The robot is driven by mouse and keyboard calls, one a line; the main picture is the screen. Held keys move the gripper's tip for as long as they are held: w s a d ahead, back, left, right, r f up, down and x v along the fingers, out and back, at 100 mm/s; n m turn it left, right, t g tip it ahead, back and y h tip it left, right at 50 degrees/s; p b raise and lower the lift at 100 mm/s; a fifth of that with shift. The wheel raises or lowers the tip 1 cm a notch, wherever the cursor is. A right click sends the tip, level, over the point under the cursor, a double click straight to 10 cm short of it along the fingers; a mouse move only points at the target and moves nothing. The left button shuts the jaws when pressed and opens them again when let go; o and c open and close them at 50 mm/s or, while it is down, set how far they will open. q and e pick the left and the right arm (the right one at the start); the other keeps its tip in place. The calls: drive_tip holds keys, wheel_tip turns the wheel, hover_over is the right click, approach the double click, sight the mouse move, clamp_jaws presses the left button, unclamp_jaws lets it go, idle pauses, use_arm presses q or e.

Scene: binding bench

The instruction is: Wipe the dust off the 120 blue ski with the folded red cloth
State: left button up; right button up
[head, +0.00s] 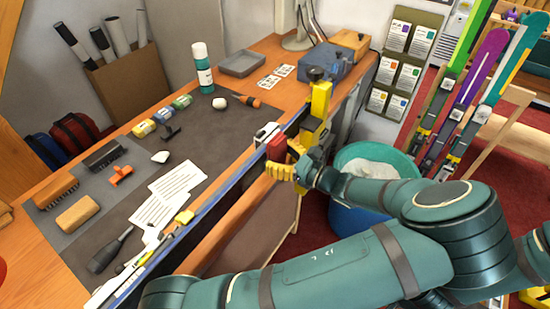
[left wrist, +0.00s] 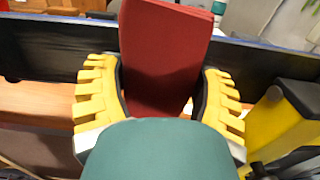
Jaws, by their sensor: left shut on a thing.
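The folded red cloth (head: 277,149) is held in my left gripper (head: 281,163) at the near edge of the bench. In the left wrist view the cloth (left wrist: 165,50) stands between the yellow fingers of the left gripper (left wrist: 160,105), which are closed on its sides. The long ski (head: 212,207) lies along the bench's front edge, with a blue strip showing. It crosses the left wrist view as a dark band with a blue edge (left wrist: 255,60), behind the cloth. Whether cloth and ski touch is unclear. Dust cannot be made out. My right gripper is not visible.
A yellow vise (head: 320,99) stands just beyond the gripper at the ski. A blue bin (head: 355,217) stands on the floor to the right. Paper sheets (head: 178,180), a brush (head: 55,192) and other tools lie on the grey mat (head: 213,132). Several skis (head: 470,95) lean at right.

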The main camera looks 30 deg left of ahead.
sight(253, 175)
use_arm(q)
drive_tip(key=shift+w+p, duration=0.4)
drive_tip(key=shift+w, duration=1.45)
drive_tip(key=shift+s+r+p, duration=0.1)
drive_tip(key=shift+s+p, duration=0.5)
drive_tip(key=shift+s, duration=0.35)
drive_tip(key=shift+s+a+p, duration=0.2)
drive_tip(key=shift+s+p, duration=0.5)
drive_tip(key=shift+s, duration=1.95)
drive_tip(key=shift+s+a+p, duration=0.15)
drive_tip(key=shift+s+p, duration=0.55)
drive_tip(key=shift+s, duration=1.95)
drive_tip(key=shift+d, duration=0.1)
drive_tip(key=shift+d, duration=0.75)
drive_tip(key=shift+s+d, duration=0.2)
drive_tip(key=shift+d, duration=1.95)
